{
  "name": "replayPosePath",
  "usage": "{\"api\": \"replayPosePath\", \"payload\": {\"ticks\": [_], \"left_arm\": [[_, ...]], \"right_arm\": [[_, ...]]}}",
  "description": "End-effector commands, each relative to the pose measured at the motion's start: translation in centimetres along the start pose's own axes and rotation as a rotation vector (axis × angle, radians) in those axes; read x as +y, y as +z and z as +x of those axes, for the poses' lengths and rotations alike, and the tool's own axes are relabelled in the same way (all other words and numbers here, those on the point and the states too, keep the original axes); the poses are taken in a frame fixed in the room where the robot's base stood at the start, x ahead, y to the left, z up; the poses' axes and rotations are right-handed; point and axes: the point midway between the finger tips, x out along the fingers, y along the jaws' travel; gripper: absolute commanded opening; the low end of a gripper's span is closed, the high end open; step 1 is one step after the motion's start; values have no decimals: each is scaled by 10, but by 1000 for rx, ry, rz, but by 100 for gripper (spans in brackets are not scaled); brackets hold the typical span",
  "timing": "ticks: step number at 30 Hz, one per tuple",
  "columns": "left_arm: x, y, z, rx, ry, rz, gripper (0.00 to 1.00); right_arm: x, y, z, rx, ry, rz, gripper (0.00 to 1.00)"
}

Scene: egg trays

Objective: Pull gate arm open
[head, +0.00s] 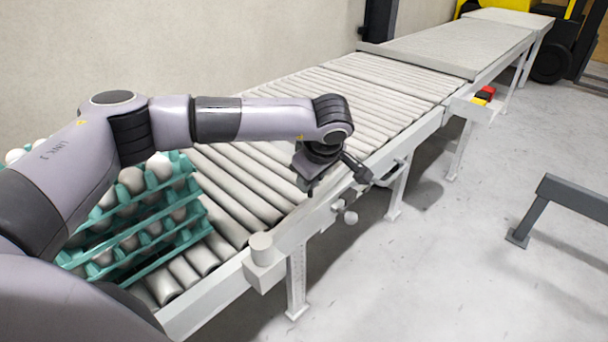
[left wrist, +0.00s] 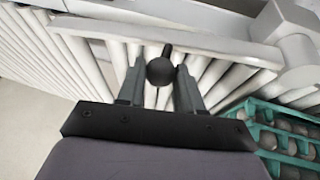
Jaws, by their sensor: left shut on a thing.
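The gate arm (left wrist: 215,47) is a pale bar that crosses the left wrist view above the rollers. It runs to a pale round pivot post (left wrist: 297,48), which also shows at the near conveyor corner in the head view (head: 262,249). A dark ball knob (left wrist: 160,72) on a short stem stands at the bar. My left gripper (head: 336,180) is over the conveyor's right edge, its two fingers on either side of the knob, shut on it. In the head view my gripper hides the held knob. My right gripper is not in view.
Teal egg trays (head: 192,238) with eggs are stacked on the near rollers, partly behind my left arm. The roller conveyor (head: 330,95) beyond is empty. A red and yellow switch (head: 484,94) sits farther along.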

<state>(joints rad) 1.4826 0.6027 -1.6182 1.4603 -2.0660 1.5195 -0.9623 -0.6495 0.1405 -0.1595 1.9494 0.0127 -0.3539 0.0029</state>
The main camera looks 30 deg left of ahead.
Motion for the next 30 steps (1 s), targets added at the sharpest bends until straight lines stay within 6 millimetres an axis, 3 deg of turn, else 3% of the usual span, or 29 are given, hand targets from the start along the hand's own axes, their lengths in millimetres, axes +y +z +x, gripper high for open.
{"api": "replayPosePath", "payload": {"ticks": [15, 16, 18, 30], "left_arm": [[2, 1, -3, -2, 12, 12, 0], [2, 1, -3, -2, 12, 12, 39], [2, 1, -3, -2, 12, 12, 60], [1, 2, -10, -4, 11, 14, 60]], "right_arm": [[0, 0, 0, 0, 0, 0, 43], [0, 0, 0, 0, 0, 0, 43], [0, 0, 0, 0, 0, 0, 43], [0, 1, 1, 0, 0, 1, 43]]}}
